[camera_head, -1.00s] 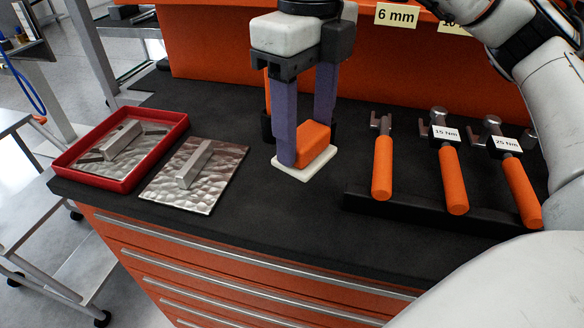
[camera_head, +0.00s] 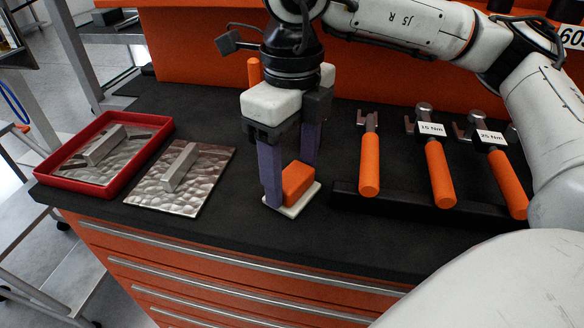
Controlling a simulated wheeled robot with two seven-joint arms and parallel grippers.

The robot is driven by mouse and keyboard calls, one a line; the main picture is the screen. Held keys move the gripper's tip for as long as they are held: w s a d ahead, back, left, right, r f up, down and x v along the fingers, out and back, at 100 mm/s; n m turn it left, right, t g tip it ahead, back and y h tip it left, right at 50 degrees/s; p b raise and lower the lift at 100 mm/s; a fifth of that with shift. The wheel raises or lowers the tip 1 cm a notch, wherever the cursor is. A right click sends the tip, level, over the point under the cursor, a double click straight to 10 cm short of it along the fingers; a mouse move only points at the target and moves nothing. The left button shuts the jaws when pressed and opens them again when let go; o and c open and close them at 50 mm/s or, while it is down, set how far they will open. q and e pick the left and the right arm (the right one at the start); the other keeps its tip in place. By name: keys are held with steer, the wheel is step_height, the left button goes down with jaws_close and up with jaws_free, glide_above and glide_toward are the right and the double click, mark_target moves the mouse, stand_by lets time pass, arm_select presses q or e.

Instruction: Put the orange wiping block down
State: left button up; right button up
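The orange wiping block (camera_head: 298,182) has a white base plate (camera_head: 294,209) under it. It stands in the middle of the black worktop (camera_head: 230,225), level, either on the surface or very slightly above; I cannot tell which. My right gripper (camera_head: 289,187) points down with purple fingers on either side of the block and looks shut on it. The near finger covers the block's left end, and the far finger is partly hidden behind it. My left gripper is not in view.
A textured metal plate with a grey bar (camera_head: 182,168) lies left of the block. A red tray (camera_head: 125,177) with a similar plate is farther left. The worktop in front of the block is clear.

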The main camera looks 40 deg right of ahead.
mark_target(292, 175)
steer(key=shift+o, duration=1.1)
steer(key=shift+r, duration=0.1)
step_height(292, 175, up, 12)
steer(key=p, duration=0.2)
steer(key=shift+r, duration=0.15)
